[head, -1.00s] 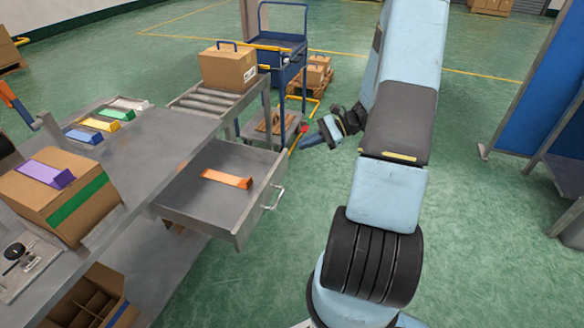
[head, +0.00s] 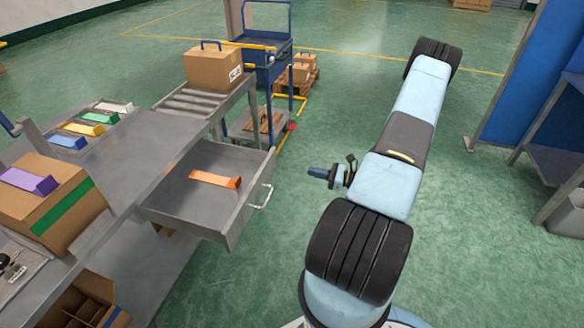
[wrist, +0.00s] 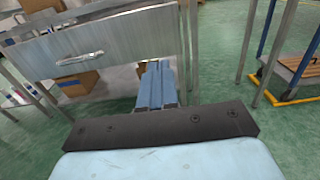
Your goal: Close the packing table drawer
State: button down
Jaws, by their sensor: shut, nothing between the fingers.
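The packing table drawer (head: 170,205) is pulled out from the table, with an orange strip-shaped item (head: 215,179) lying inside it. Its bar handle (head: 265,196) is on the front panel, which faces right. My gripper (head: 312,171) is shut and empty, to the right of the drawer front and apart from it, pointing toward it. In the wrist view, the closed fingers (wrist: 157,84) point ahead, near the right end of the drawer front (wrist: 115,45). The handle (wrist: 80,58) shows to their left.
The packing table (head: 120,150) holds a carton (head: 45,215) and several coloured items. A roller conveyor (head: 200,103) with a box (head: 212,67) and a blue trolley (head: 268,60) stand behind the drawer. Green floor between drawer and arm is clear.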

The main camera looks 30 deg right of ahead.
aim_at(273, 163)
jog(key=x, duration=1.3)
jog(key=shift+w+a, duration=0.2)
jog(key=shift+a, duration=0.05)
jog(key=shift+w, duration=0.1)
